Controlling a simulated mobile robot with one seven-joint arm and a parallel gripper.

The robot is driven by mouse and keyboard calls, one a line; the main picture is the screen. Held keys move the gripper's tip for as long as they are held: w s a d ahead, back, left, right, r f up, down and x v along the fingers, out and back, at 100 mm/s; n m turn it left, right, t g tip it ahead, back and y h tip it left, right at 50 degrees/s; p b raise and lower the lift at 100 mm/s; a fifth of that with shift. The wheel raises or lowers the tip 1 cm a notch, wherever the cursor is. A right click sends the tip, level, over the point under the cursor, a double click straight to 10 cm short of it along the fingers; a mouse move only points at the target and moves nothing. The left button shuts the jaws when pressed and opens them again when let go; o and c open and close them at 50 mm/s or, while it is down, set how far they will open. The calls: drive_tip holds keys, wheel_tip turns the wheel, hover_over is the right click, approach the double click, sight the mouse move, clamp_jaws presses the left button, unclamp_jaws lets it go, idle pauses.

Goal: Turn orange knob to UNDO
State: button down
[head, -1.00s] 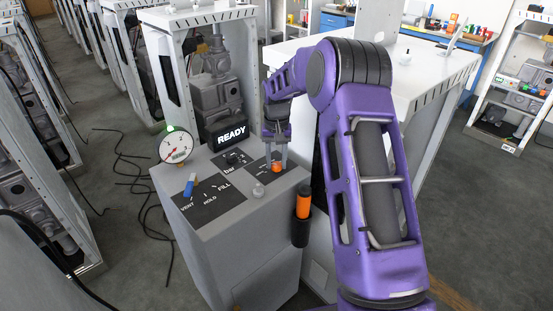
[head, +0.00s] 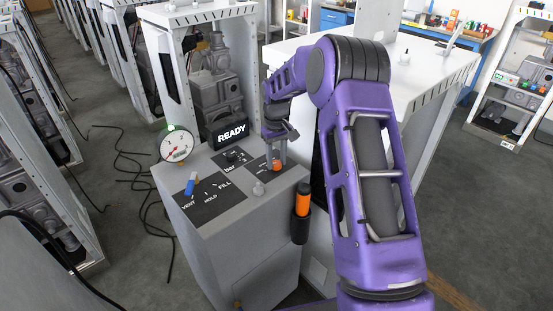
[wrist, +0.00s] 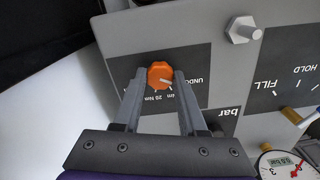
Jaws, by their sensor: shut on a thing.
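The orange knob (head: 277,165) sits on a black label plate at the right end of the grey console top. It also shows in the wrist view (wrist: 160,74), between my fingertips. My gripper (head: 276,158) points down from above with its fingers on either side of the knob, shut on it. In the wrist view, the word UNDO (wrist: 196,81) is printed upside down to the right of the knob, partly behind the right finger. The Nm print (wrist: 157,96) lies below the knob. A pale mark on the knob points to the lower right, roughly between these prints.
The blue lever (head: 190,184) stands by the VENT, HOLD and FILL labels. A gauge (head: 176,146) and a READY display (head: 228,133) stand behind. An orange-handled tool (head: 303,199) sits in a black holder on the console's right side. A silver bolt (wrist: 243,30) stands near the knob.

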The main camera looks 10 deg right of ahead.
sight(277, 163)
drive_tip(key=shift+c, duration=2.3)
unclamp_jaws()
drive_tip(key=shift+r, duration=0.1)
wheel_tip(277, 163, up, 17)
drive_tip(key=p, duration=0.1)
drive_tip(key=shift+r, duration=0.1)
